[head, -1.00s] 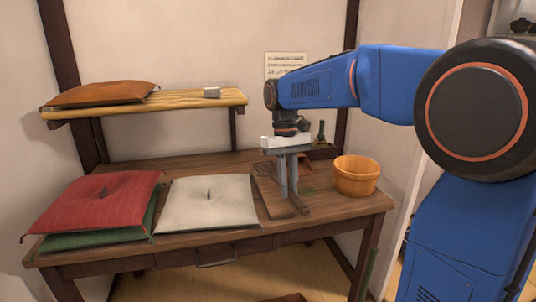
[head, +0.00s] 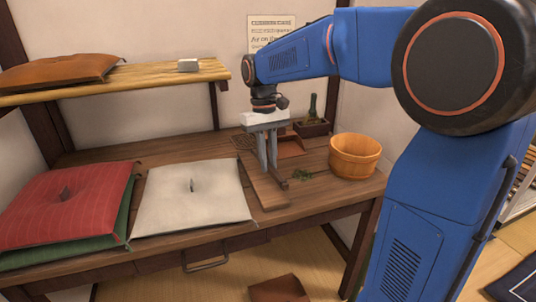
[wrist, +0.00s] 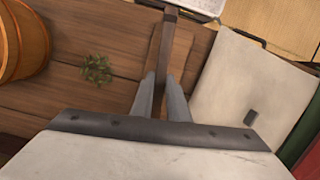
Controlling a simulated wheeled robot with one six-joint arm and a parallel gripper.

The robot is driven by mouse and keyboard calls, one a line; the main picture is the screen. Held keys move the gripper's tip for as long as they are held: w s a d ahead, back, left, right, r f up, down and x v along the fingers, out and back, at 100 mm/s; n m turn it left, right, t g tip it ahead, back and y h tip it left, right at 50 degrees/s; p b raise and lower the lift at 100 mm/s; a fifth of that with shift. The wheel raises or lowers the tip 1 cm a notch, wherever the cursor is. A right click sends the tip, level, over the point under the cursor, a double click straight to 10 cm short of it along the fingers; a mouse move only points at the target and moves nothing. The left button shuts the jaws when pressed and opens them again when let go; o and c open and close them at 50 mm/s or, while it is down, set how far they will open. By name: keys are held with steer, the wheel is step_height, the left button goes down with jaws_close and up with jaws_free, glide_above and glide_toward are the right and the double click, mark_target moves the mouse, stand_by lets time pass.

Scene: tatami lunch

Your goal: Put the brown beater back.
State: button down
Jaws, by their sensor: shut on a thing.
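My gripper (head: 268,168) is above the right part of the wooden table, over a long brown board (head: 268,193). It is shut on the brown beater's dark, straight handle (head: 284,185). In the wrist view, the handle (wrist: 168,32) runs from between the grey fingers (wrist: 161,105) toward the table's front edge. A brown lattice piece (head: 243,141) behind the gripper looks like the beater's head, but the join is hidden. I cannot tell how high the beater is above the board.
A wooden bucket (head: 354,156) and green sprigs (head: 302,175) are right of the board. A white cushion (head: 194,200) and stacked red cushion (head: 65,205) lie left. A bottle (head: 313,105) stands behind. A shelf (head: 130,80) on the wall holds an orange-brown cushion (head: 62,72).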

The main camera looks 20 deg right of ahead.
steer(key=shift+f, duration=2.3)
steer(key=c, duration=1.6)
jaws_free()
steer(key=shift+c, duration=0.2)
steer(key=w+r, duration=0.3)
steer(key=r, duration=1.4)
steer(key=s+d+f+t, duration=0.2)
steer(key=s+f, duration=0.4)
steer(key=s, duration=0.3)
steer(key=s+d+f+m+t, duration=0.1)
steer(key=s+d+f+t, duration=0.1)
steer(key=s+f, duration=0.4)
steer(key=s+d+f+t, duration=0.2)
steer(key=s+f, duration=0.4)
steer(key=s, duration=0.6)
steer(key=shift+s+f+m+t, duration=0.3)
steer(key=shift+s+f+t, duration=0.1)
steer(key=shift+t, duration=0.1)
